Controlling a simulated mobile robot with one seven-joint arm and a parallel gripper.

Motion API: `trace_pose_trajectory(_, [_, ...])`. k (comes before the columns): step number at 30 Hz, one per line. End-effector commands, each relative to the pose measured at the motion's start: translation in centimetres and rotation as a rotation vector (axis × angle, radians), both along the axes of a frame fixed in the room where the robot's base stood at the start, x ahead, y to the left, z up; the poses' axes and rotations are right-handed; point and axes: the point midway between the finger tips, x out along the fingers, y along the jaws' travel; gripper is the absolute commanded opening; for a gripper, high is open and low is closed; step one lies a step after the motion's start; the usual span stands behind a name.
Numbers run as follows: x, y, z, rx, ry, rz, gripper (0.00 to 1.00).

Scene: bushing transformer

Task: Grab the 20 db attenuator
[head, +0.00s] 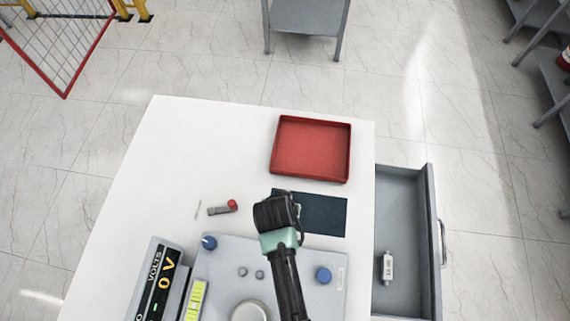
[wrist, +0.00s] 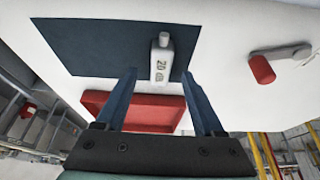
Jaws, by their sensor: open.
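The 20 dB attenuator (wrist: 161,62) is a small light-grey block with a metal connector end and a dark "20 dB" label. In the wrist view it rests on the dark blue mat (wrist: 95,45) near the mat's edge. My gripper (wrist: 160,74) is open, with its two blue fingers on either side of the attenuator and visible gaps between. I cannot tell how far the fingertips are above the mat. In the head view my arm covers most of the attenuator at the left part of the mat (head: 328,217).
A red tray (head: 312,150) lies behind the mat. A red-knobbed lever piece (head: 222,208) lies left of my gripper. A grey panel with blue knobs (head: 323,275) and a "0 V" voltmeter (head: 162,280) are in front. Another labelled block (head: 387,267) lies in the open drawer (head: 402,215).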

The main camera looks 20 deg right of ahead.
Motion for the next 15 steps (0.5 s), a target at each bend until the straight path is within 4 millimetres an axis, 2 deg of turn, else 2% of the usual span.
trace_pose_trajectory(6, [0.6, -0.4, -1.9, 0.0, 0.002, 0.001, 0.7])
trace_pose_trajectory(15, [0.8, -0.5, -2.2, 0.0, -0.001, 0.001, 0.7])
